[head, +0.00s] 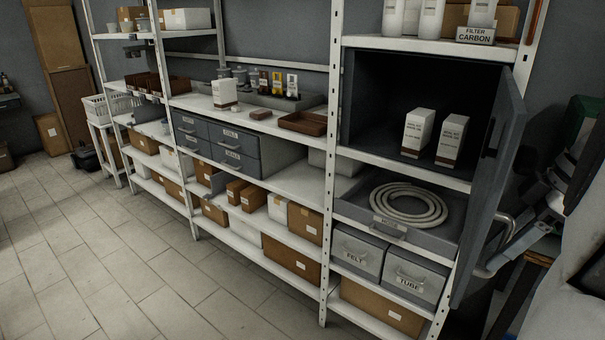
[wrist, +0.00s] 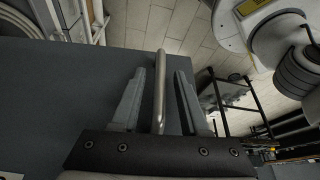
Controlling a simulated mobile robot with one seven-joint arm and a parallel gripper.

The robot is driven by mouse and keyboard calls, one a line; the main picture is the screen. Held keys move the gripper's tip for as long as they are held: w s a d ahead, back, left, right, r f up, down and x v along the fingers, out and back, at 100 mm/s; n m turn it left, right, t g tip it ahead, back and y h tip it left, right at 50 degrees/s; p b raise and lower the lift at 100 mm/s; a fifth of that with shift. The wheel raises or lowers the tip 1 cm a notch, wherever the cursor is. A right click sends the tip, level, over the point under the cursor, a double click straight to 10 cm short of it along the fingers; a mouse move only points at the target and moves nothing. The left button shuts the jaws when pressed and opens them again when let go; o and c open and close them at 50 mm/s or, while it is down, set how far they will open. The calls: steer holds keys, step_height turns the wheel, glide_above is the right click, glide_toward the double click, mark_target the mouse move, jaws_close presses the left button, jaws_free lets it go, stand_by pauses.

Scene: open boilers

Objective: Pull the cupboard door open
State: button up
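The grey cupboard door (head: 488,185) stands swung wide open on the right side of the shelving, seen nearly edge-on in the head view. The dark cupboard inside (head: 385,100) is exposed. A curved metal bar handle (head: 497,250) sits on the door's outer face; in the wrist view the handle (wrist: 161,85) runs between the two fingers of my gripper (wrist: 160,80). The fingers are apart, with a gap showing on each side of the bar. The door's grey face (wrist: 75,95) fills the left of the wrist view.
Two white boxes (head: 434,136) stand inside the cupboard. Below are a drawer with a coiled hose (head: 405,205) and grey bins (head: 385,262). A dark stand with a wooden top (head: 535,256) is at the right. The tiled floor at left (head: 110,260) is clear.

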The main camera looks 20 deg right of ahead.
steer(key=p+v, duration=0.4)
steer(key=v, duration=1.3)
steer(key=shift+r+p, duration=0.15)
steer(key=shift+p, duration=0.15)
steer(key=shift+s+d, duration=0.1)
